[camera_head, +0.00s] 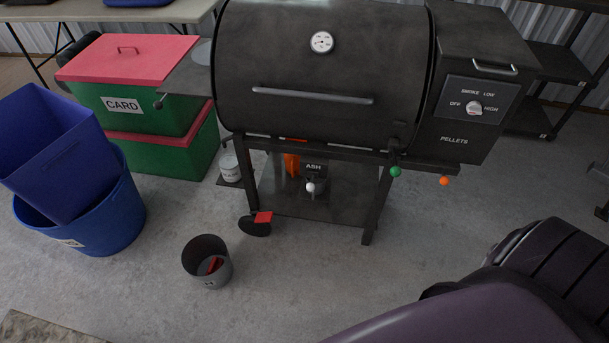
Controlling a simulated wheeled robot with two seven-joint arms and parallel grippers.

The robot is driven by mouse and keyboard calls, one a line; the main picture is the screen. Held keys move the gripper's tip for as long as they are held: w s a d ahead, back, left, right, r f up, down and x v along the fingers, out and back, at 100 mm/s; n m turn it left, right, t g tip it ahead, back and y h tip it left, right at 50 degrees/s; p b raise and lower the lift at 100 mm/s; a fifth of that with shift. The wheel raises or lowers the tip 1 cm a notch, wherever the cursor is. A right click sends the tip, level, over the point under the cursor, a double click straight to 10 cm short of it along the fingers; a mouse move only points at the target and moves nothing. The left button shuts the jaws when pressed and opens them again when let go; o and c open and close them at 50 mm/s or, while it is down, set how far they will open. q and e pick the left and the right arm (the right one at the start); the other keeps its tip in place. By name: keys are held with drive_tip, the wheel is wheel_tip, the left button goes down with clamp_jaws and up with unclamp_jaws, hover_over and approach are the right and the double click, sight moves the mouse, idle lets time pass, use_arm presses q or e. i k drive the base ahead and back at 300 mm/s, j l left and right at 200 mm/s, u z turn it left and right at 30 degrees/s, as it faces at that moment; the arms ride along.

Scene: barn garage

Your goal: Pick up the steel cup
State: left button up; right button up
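A small pale metallic cup-like can (230,168) with a label stands on a small ledge at the left front leg of the smoker grill. It is the most likely steel cup, but it is too small to be sure of its material. Neither my left nor my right gripper shows in the view.
The black smoker grill (320,80) fills the back. Green boxes with red lids (130,65) and a blue tub (110,222) holding a blue bin (58,150) stand left. A black shelf (560,62) stands at the right. Concrete floor before the grill is mostly clear.

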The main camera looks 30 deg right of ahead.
sight(320, 184)
drive_tip(key=z, duration=1)
drive_tip(key=l, duration=0.15)
